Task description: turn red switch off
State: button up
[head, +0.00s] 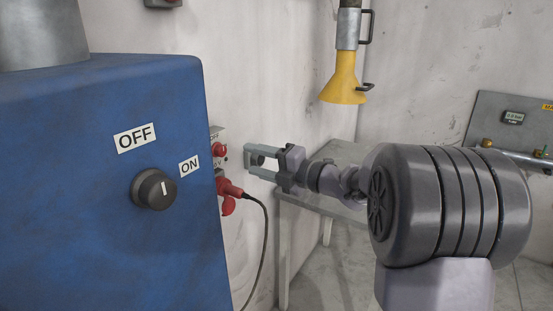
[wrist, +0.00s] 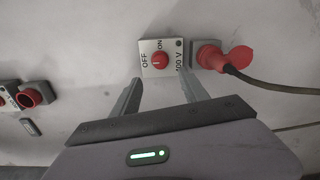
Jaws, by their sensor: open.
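The red switch (wrist: 160,58) is a round red knob on a light plate marked OFF, ON and 400 V, on the wall in the wrist view. In the head view the red switch (head: 220,150) is partly hidden by the blue cabinet's edge. My gripper (wrist: 159,88) is open and empty, its two fingers pointing at the wall just short of the plate. In the head view my gripper (head: 247,161) is just right of the switch, fingers apart. The knob shows between the fingertips and appears untouched. I cannot tell exactly which label its mark points to.
A red plug (wrist: 238,59) with a dark cable sits in a socket beside the switch. The blue cabinet (head: 100,230) with a black knob (head: 154,189) stands left. Another red control (wrist: 29,97) is on the wall at left. A grey table (head: 345,153) stands behind my arm.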

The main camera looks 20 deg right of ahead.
jog(key=p+v, duration=0.1)
jog(key=v, duration=0.6)
jog(key=shift+s, duration=0.25)
jog(key=shift+d, duration=0.15)
notch_tip(320, 180, up, 7)
jog(key=d+m+t+h, duration=0.2)
jog(key=m+t+h, duration=0.1)
jog(key=m+h, duration=0.9)
jog(key=s+a+f+m+g+y, duration=0.1)
jog(key=s+a+f+m+g, duration=0.2)
jog(key=s, duration=0.6)
jog(key=s+a+f+m+g+y, duration=0.1)
jog(key=s+a+f+m+g, duration=0.3)
jog(key=s+a+f+m, duration=0.3)
jog(key=s+a+f+m+g+y, duration=0.1)
jog(key=s+a+f+m+g, duration=0.3)
jog(key=s+m, duration=0.5)
jog(key=s+a+f, duration=0.2)
jog(key=s, duration=0.2)
jog(key=shift+s+a+m+y, duration=0.15)
jog(key=shift+s+m+y, duration=0.05)
jog(key=shift+m+y, duration=0.1)
